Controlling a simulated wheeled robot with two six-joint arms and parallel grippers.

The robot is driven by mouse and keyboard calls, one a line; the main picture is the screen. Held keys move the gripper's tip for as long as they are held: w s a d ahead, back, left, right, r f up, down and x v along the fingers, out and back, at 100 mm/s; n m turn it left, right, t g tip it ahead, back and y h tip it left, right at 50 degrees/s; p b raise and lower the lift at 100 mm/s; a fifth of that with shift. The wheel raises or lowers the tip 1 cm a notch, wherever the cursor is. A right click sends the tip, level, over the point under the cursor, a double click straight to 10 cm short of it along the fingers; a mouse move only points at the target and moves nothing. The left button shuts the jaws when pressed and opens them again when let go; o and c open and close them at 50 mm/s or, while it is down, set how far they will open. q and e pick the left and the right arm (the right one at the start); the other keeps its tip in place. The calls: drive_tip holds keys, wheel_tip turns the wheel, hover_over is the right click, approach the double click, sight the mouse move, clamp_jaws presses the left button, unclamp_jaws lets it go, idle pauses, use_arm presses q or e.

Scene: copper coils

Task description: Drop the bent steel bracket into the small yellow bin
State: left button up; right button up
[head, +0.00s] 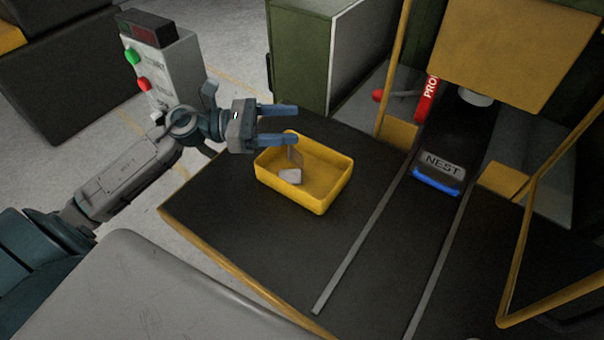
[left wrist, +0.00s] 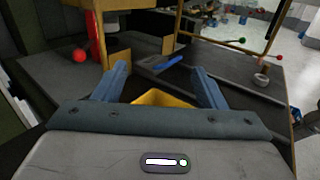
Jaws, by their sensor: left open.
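The small yellow bin (head: 287,192) stands on the dark table in the head view. The grey bent steel bracket (head: 290,176) shows inside it, near its left side, with one pale face and one darker upright plate. Whether it lies fully on the bin floor I cannot tell. My left gripper (head: 296,123) is open, its blue fingers apart above the back left rim of the bin, with nothing between the fingertips. In the left wrist view the open fingers (left wrist: 159,76) frame part of the yellow bin (left wrist: 160,98); the bracket is hidden there. My right gripper is not in view.
A slot marked NEST (head: 440,166) with a blue edge lies right of the bin, near two grey rails. A control box with buttons (head: 163,65) stands behind my left arm. Yellow posts and a yellow panel (head: 510,45) rise at the right. Table in front of the bin is clear.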

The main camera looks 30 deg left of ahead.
use_arm(q)
drive_tip(key=p+v, duration=0.2)
drive_tip(key=v, duration=0.6)
drive_tip(key=shift+p, duration=0.3)
idle(0.4)
drive_tip(key=shift+f, duration=0.1)
